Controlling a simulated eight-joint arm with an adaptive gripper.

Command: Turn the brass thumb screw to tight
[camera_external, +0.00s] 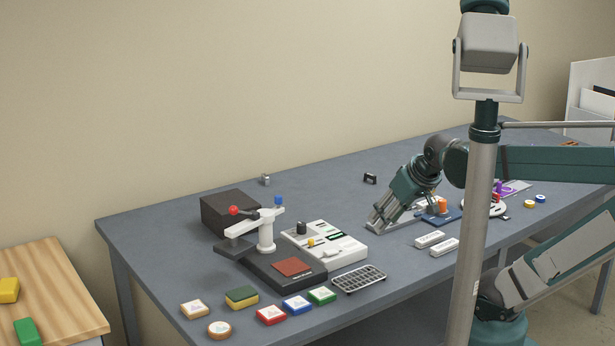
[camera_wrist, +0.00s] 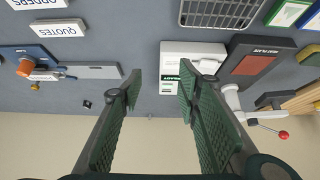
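A small brass-yellow piece (camera_external: 310,242) stands on the white device (camera_external: 345,249), beside a black knob (camera_external: 301,228); it looks like the thumb screw, but it is too small to read its setting. My gripper (camera_external: 381,221) is above the table to the right of the white device, apart from it. In the wrist view my gripper (camera_wrist: 158,88) has its fingers spread with nothing between them. The white device (camera_wrist: 190,50) shows there beyond the right finger, which hides part of it; I cannot make out the screw.
A dark press with a white arm (camera_external: 266,232) stands left of the device. A wire rack (camera_external: 358,279) and several coloured blocks lie in front. Two white labelled blocks (camera_external: 444,246) and an orange knob on a blue base (camera_external: 443,206) are near my gripper.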

